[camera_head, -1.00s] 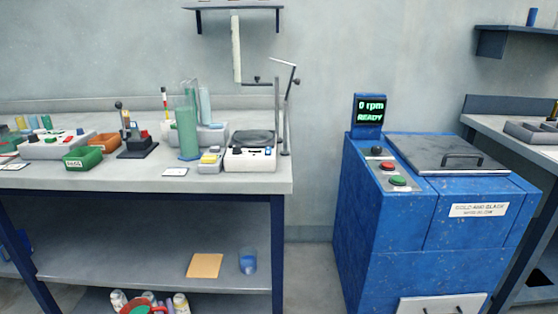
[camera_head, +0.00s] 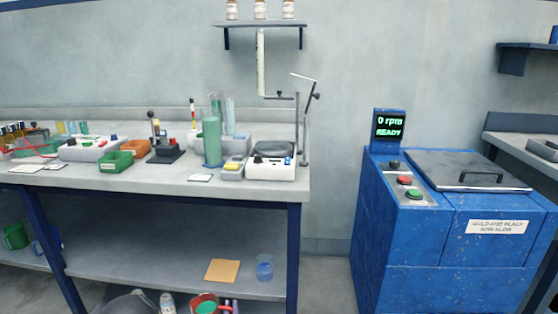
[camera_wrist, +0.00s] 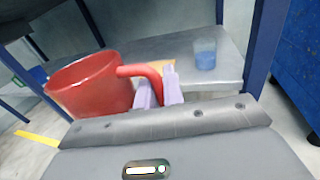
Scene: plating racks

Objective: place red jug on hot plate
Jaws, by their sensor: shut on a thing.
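The red jug (camera_wrist: 92,85) is in the wrist view, slightly tilted, with its open top up and its handle to the right. My gripper (camera_wrist: 160,88), with pale lilac fingers, is shut on the handle. The jug is in front of the lower shelf and looks clear of it. A red rim with green inside shows at the bottom edge of the head view; I cannot tell for sure that it is this jug. The hot plate (camera_head: 270,169) is a white box with a dark round top, at the right end of the bench. Its top is bare.
The bench (camera_head: 150,183) also carries a tall green cylinder (camera_head: 212,142), a small grey scale-like box (camera_head: 232,170) and a metal stand (camera_head: 304,130) close to the hot plate. The lower shelf holds an orange sheet (camera_head: 222,270) and a blue beaker (camera_head: 264,267). A blue machine (camera_head: 450,240) stands right, across a gap.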

